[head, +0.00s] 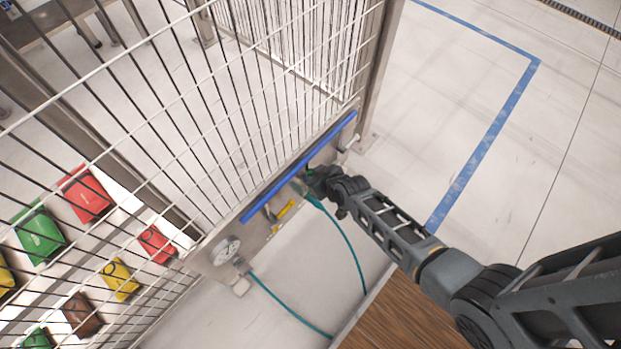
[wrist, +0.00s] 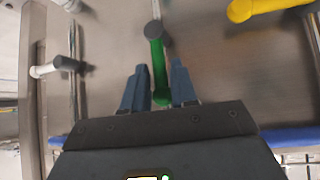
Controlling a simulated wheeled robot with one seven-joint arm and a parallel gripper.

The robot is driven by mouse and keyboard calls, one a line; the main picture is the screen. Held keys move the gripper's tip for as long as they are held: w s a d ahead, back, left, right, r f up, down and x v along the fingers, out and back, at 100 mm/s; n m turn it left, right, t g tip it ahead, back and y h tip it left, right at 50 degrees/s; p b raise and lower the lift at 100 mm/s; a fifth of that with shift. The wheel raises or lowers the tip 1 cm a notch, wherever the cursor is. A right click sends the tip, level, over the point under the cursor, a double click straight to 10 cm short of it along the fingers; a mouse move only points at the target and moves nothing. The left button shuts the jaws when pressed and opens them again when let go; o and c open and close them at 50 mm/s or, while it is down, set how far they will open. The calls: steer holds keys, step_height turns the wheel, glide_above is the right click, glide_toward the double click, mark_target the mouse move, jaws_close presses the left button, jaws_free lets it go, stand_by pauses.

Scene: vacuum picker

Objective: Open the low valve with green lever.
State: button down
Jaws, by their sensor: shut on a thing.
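The green lever (wrist: 160,76) runs between my gripper's two blue-grey fingers in the wrist view, below a dark round pivot cap. My gripper (wrist: 157,86) is shut on this lever. In the head view my gripper (head: 311,179) is at the metal panel on the fence's lower part, just below a blue rail. Only a small bit of green shows there, and my gripper hides most of the valve. The lever's exact angle is hard to tell in the head view.
A yellow lever (head: 283,213) is left of my gripper on the same panel (head: 262,226). A pressure gauge (head: 225,250) and teal hoses (head: 345,238) are lower. The blue rail (head: 300,166) runs close above. Wire fence (head: 215,120) stands behind; open floor lies right.

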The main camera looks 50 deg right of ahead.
steer(key=shift+w+r, duration=0.2)
steer(key=shift+w, duration=0.1)
steer(key=c, duration=1.3)
jaws_free()
steer(key=shift+o, duration=1)
steer(key=shift+s+a, duration=0.1)
steer(key=shift+f, duration=0.1)
steer(key=shift+s, duration=0.1)
steer(key=p+v, duration=0.2)
steer(key=v, duration=0.5)
steer(key=shift+s+r+p, duration=0.25)
steer(key=shift+p, duration=0.15)
